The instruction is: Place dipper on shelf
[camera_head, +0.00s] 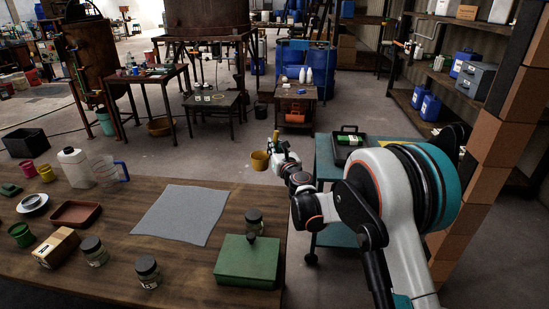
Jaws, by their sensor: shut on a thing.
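My arm reaches away from me at the right of the wooden table. My gripper (275,147) is small in the head view, out past the table's right end. A thin yellowish piece sticks up at the gripper, perhaps the handle. The exact grip is too small to make out. The shelf (452,84) stands at the back right, with blue containers and a grey box on its boards.
A teal cart (324,160) with a black-and-green case (348,140) stands close behind my arm. A brick pillar (496,150) rises at the right. The wooden table (120,205) holds jars, a grey mat (182,213) and a green box (248,262). Open floor lies beyond the table.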

